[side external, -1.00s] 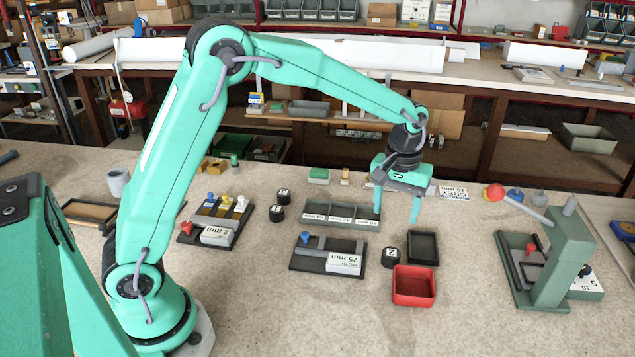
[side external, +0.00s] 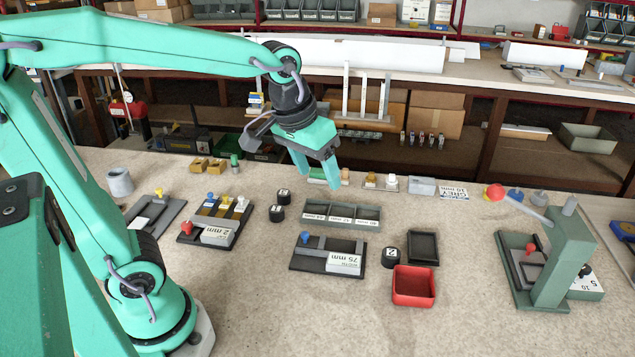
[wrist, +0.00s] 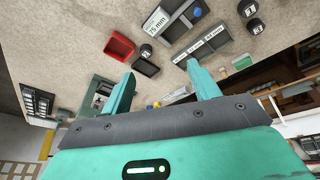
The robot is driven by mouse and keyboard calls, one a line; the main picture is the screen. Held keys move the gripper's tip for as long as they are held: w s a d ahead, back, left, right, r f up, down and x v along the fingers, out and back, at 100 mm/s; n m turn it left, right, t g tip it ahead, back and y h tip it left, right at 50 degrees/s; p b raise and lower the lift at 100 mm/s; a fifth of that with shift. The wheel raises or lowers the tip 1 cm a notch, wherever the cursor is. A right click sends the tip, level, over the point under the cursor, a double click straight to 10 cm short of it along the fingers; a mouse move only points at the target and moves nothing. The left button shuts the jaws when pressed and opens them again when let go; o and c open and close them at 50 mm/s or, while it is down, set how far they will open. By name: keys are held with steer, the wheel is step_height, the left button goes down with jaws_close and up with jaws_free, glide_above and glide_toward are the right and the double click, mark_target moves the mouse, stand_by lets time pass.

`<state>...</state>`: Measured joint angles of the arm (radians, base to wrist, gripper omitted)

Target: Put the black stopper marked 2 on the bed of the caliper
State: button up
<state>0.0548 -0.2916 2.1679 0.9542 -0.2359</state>
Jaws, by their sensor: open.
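A black stopper marked 2 (side external: 390,258) stands upright on the bench beside the red tray; it also shows in the wrist view (wrist: 146,55). A dark plate labelled 75 mm (side external: 313,262), with a blue knob and a grey bar, looks like the caliper; its label also shows in the wrist view (wrist: 157,22). Part of its bed is bare. My gripper (side external: 320,178) is open and empty, above the bench's back edge, behind the caliper and the stopper and apart from both.
Two more black stoppers (side external: 280,206) stand left of a grey three-compartment tray (side external: 340,229). A red tray (side external: 413,301) and a black tray (side external: 423,263) flank the marked stopper. A green lever device (side external: 560,255) stands right. The front bench is mostly clear.

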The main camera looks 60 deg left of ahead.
steer(key=s+a+m+t, duration=0.1)
steer(key=s+m+t, duration=0.1)
steer(key=s, duration=0.8)
steer(key=shift+a+f, duration=0.4)
steer(key=shift+f, duration=0.05)
steer(key=shift+c, duration=1.1)
steer(key=shift+w, duration=0.1)
